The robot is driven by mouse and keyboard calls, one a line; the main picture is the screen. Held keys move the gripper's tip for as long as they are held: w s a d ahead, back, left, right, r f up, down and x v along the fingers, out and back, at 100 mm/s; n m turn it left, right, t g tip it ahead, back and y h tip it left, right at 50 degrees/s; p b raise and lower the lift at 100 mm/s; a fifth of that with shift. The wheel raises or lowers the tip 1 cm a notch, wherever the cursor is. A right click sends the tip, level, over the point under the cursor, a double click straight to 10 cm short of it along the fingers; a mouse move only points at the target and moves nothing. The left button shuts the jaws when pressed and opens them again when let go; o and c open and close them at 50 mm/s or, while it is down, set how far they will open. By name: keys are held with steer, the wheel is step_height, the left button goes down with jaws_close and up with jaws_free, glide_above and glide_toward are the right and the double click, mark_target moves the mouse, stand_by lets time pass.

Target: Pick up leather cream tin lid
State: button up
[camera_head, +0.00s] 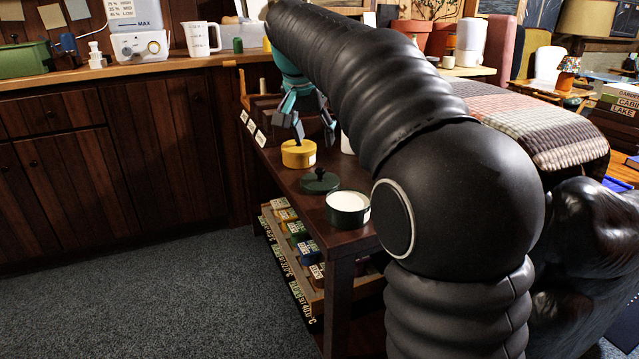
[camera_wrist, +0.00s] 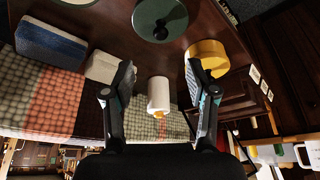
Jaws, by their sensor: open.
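A dark green round lid with a black knob (camera_head: 320,182) lies on the dark wooden table (camera_head: 282,183); in the wrist view the lid (camera_wrist: 160,22) is at the top centre, beyond my fingertips. An open dark green tin of white cream (camera_head: 348,209) stands in front of the lid. A yellow tin with a black knob (camera_head: 298,154) stands behind the lid and also shows in the wrist view (camera_wrist: 208,55). My gripper (camera_head: 315,132) is open, its fingers spread near and above the yellow tin; in the wrist view the gripper (camera_wrist: 160,80) holds nothing.
A white cylinder (camera_wrist: 158,93) shows between my fingers in the wrist view. Small tins fill a lower shelf (camera_head: 298,238). A counter (camera_head: 110,74) stands behind; the floor at left is clear.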

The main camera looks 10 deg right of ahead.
mark_target(320, 169)
steer(key=b+x, duration=0.1)
steer(key=x, duration=1)
steer(key=c, duration=1)
